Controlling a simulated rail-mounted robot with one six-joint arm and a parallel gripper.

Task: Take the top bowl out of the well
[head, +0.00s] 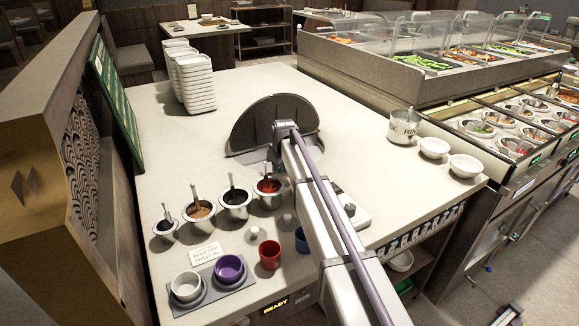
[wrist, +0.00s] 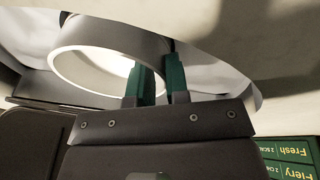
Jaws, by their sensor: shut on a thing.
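In the wrist view my gripper (wrist: 158,72) has its two green fingers around the right wall of a white, round bowl (wrist: 112,36); one finger is inside the rim, the other outside. My gripper is shut on that wall. The bowl is at the opening of the round well (wrist: 218,77); I cannot tell how far it is raised. In the head view the well (head: 315,153) shows only in part beside my arm, with a dark half-round lid (head: 252,125) standing behind it. My gripper and the bowl are hidden there. Any bowls underneath are not distinguishable.
Several sauce pots with ladles (head: 235,204) stand left of my arm. A red cup (head: 270,255), a blue cup and a grey tray (head: 218,292) with two bowls are in front. Stacked white dishes (head: 195,85) stand at back left, white bowls (head: 466,166) at right.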

